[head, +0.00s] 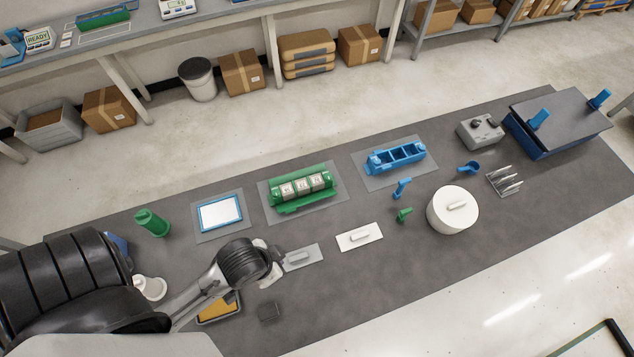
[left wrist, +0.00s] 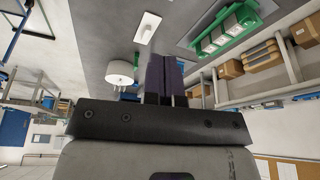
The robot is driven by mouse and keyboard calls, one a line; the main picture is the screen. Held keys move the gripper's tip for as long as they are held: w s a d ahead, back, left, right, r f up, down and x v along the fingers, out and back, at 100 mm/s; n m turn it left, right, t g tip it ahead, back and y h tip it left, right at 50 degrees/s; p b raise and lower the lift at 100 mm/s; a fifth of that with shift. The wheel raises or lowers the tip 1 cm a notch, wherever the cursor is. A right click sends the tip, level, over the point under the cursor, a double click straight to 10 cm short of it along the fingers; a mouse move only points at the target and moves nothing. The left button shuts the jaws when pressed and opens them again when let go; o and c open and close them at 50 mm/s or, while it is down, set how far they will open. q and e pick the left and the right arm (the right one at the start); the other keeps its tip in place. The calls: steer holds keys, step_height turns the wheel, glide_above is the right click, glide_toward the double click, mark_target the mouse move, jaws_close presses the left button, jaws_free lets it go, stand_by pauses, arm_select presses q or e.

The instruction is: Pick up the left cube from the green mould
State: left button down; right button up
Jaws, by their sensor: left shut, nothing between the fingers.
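The green mould (head: 279,208) lies on a grey mat in the middle of the table, with three pale grey cubes in a row inside it. The left cube (head: 287,190) sits at the mould's left end, beside the middle cube (head: 303,186) and the right cube (head: 318,181). My left gripper (head: 272,268) is in front of the mould, towards the near table edge and apart from it. In the left wrist view its dark fingers (left wrist: 165,75) are together and empty, and the green mould (left wrist: 245,28) shows at the upper right. My right gripper is not in view.
A grey plate with a handle (head: 305,257) lies close beside my left gripper, and a white one (head: 359,237) further right. A blue mould (head: 378,166), white round lidded pot (head: 452,211), blue-framed panel (head: 220,214) and green cylinder (head: 152,222) stand around. Table between plates and mould is clear.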

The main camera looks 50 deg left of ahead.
arm_select(q)
steer(key=c, duration=1.8)
jaws_free()
steer(key=o, duration=1.5)
